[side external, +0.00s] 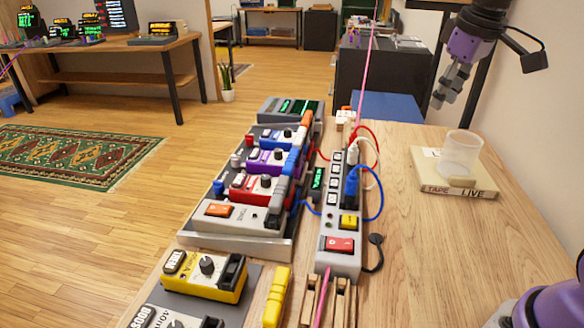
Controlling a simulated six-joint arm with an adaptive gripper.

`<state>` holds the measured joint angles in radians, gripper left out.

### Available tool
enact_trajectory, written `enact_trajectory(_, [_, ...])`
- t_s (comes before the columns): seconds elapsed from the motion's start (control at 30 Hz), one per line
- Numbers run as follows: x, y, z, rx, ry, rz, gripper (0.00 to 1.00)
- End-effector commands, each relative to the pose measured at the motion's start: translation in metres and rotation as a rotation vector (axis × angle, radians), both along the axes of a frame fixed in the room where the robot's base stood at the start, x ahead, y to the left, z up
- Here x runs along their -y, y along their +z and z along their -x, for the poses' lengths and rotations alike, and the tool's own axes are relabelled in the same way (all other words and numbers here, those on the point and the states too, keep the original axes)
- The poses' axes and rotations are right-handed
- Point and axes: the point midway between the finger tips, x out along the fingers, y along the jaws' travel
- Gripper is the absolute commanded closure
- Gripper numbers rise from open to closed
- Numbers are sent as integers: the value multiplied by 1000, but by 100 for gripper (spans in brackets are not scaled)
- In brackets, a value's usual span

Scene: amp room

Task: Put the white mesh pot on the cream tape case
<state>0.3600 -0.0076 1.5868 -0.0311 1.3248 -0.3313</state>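The white mesh pot (460,154) is a pale, see-through cup. It appears to stand upright on the cream tape case (428,173), toward the case's right side. The flat case lies on the wooden table with "TAPE LIVE" on its front edge. My gripper (438,102) hangs above and to the left of the pot, apart from it, with its grey fingers pointing down and left. Nothing shows in the fingers. They overlap from this side, so their opening cannot be judged.
A power strip (340,243) with red, white and blue cables stands left of the case. A pedalboard (186,238) with several pedals is farther left. A yellow pedal (205,278) sits in front. A pink cable rises past the strip. The table (440,265) is clear in front of the case.

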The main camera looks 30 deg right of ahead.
Motion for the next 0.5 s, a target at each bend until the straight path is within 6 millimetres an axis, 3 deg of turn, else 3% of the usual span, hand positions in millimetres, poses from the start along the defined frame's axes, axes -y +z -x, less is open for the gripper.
enact_trajectory(0.03, [-26, -2, 15, 46, 13, 0, 63])
enact_trajectory(0.1, [-53, -12, 34, 104, 15, -8, 63])
enact_trajectory(0.2, [-82, -31, 61, 175, 18, -29, 63])
enact_trajectory(0.33, [-101, -55, 84, 240, 20, -58, 63])
enact_trajectory(0.5, [-110, -70, 96, 269, 17, -75, 63])
